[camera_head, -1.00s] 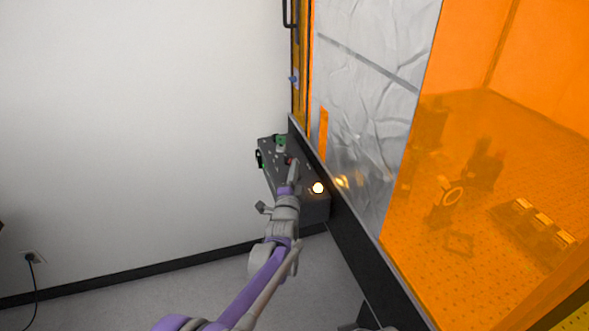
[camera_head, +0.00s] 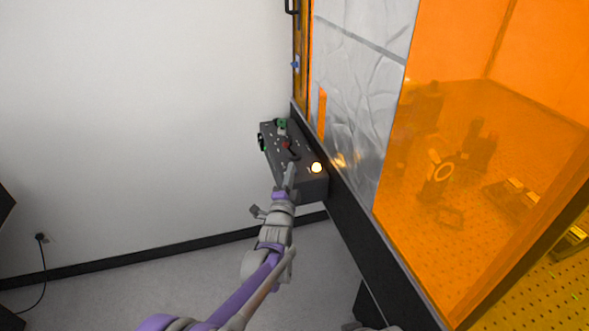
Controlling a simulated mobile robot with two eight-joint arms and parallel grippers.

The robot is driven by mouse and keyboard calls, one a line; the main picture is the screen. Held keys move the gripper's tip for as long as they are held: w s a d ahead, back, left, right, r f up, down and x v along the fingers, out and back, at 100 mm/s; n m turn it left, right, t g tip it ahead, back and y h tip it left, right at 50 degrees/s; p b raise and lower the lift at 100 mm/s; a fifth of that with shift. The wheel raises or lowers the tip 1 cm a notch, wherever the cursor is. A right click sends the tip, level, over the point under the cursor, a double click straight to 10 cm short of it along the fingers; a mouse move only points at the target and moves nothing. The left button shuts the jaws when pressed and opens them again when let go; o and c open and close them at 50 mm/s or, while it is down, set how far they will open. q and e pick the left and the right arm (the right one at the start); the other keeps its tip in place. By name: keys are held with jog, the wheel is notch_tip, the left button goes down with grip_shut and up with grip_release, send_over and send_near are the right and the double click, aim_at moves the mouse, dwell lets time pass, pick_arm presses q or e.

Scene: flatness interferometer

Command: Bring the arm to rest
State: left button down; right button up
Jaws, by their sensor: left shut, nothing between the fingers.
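My left arm (camera_head: 262,268) reaches up from the bottom of the head view. My left gripper (camera_head: 291,168) is shut and empty. Its tip shows in front of the dark control box (camera_head: 314,185). I cannot tell whether it touches the box. The box carries a red switch or knob (camera_head: 287,146), a green part (camera_head: 281,124) and a lit round lamp (camera_head: 316,168) just right of the gripper tip. My right gripper is not in view.
An orange see-through enclosure (camera_head: 480,60) with a silvery crinkled panel (camera_head: 355,70) stands on the right, with optics inside. A white wall (camera_head: 130,110) is on the left. Grey floor (camera_head: 150,285) is open at lower left.

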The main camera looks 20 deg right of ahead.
pick_arm(q)
jog(key=shift+s+a+f, duration=0.15)
jog(key=shift+s, duration=0.2)
jog(key=s+a+r+n+g+y+p, duration=0.2)
jog(key=s+a+r+n+g+p, duration=0.15)
jog(key=s+a, duration=0.55)
jog(key=s+a+r+n+g+y+p, duration=0.25)
jog(key=s+a+n, duration=0.2)
jog(key=a, duration=0.75)
jog(key=s+a+f+n+g+y+p, duration=0.1)
jog(key=s+a+f+n+g, duration=0.1)
jog(key=s, duration=0.7)
jog(key=s+a+f+n+g+y+p, duration=0.1)
jog(key=s+a+n, duration=0.4)
jog(key=s, duration=0.5)
jog(key=s+a+f+n+g+y+p, duration=0.1)
jog(key=s+a+f+n+g+p, duration=0.1)
jog(key=s+a, duration=0.5)
jog(key=shift+s+f+n+g+y, duration=0.35)
jog(key=shift+s+f+n+g, duration=0.15)
jog(key=shift+s+n+g, duration=0.55)
